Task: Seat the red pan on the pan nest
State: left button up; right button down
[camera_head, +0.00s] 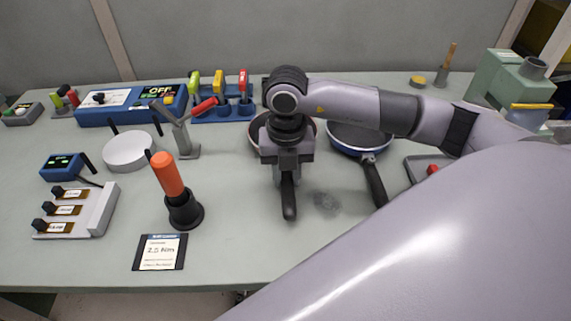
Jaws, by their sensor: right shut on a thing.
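The red pan (254,134) is mostly hidden behind my right arm and gripper; part of its dark round body and reddish rim shows either side. My right gripper (287,182) points down and is shut on its black handle (289,205), which extends toward the front of the table. I cannot tell whether the pan touches the table. A white round disc with dark upright pegs around it, which looks like the pan nest (128,151), stands to the left, well apart from the pan. My left gripper is not in view.
A blue pan (350,149) lies close on the right. An orange-handled tool (168,175), a grey stand (185,140) holding a red-handled tool, and a display card (160,252) lie left. A switch block (101,210) is at far left. The front middle is clear.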

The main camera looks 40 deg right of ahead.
notch_tip(320, 180, up, 20)
jog(key=p, duration=0.2)
jog(key=shift+f, duration=0.1)
